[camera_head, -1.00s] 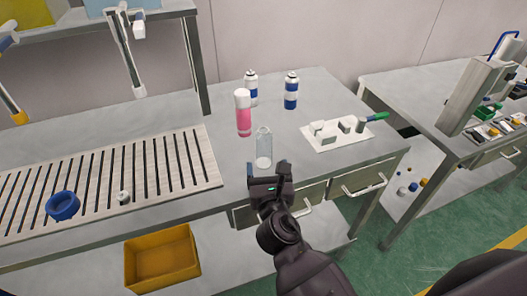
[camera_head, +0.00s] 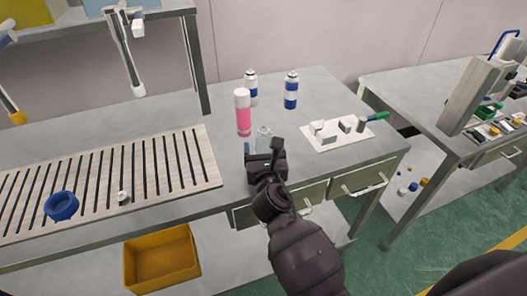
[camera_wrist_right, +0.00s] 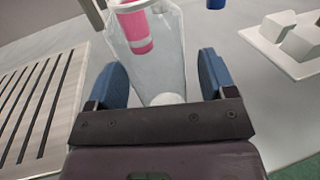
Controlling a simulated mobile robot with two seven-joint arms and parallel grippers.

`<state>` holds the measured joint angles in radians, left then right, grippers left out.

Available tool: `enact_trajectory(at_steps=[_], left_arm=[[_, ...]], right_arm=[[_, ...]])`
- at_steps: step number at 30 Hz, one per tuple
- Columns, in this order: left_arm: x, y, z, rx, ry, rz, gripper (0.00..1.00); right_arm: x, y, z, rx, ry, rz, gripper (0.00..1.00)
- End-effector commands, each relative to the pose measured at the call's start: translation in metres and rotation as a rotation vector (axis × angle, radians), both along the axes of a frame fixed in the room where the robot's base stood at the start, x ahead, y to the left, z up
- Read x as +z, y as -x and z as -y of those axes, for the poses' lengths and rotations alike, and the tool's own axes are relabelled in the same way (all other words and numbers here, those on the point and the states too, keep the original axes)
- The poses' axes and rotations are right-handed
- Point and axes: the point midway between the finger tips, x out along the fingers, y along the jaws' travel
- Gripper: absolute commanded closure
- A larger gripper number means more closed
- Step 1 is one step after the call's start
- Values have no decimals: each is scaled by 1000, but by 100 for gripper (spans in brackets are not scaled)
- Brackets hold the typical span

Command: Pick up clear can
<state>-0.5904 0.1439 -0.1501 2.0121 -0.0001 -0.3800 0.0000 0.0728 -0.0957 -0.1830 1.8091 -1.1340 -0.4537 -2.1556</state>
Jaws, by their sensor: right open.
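The clear can (camera_head: 263,133) stands upright on the workbench, its lower part hidden behind my right gripper in the head view. My right gripper (camera_head: 262,147) is open, with its fingers reaching toward the can from the front. In the right wrist view, the clear can (camera_wrist_right: 155,65) stands between the two blue-padded fingers of the gripper (camera_wrist_right: 160,82), one on each side. I cannot tell whether either finger touches it. My left gripper is not in view.
A pink can with a white top (camera_head: 243,112) stands close behind the clear can. Two blue-and-white cans (camera_head: 291,90) stand farther back. A slatted panel (camera_head: 210,165) lies to the left, and a white plate with small blocks (camera_head: 350,141) to the right.

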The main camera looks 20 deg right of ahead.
Motion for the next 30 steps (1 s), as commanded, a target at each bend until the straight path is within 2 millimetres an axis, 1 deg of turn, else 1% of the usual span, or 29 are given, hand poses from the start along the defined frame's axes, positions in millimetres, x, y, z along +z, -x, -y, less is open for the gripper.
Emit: enact_trajectory(at_steps=[1,9,11,17,20,23,26,30], left_arm=[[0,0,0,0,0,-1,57],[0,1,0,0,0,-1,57],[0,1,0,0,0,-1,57],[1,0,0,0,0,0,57],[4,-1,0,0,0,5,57],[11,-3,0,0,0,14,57],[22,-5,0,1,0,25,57],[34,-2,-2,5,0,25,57]], right_arm=[[0,0,0,0,0,0,28],[0,0,0,0,0,0,69],[0,0,0,0,0,0,77],[1,0,0,0,0,0,77],[6,0,0,0,0,3,77],[18,0,0,0,-1,6,77],[36,0,0,1,1,8,77],[72,0,0,2,2,10,77]])
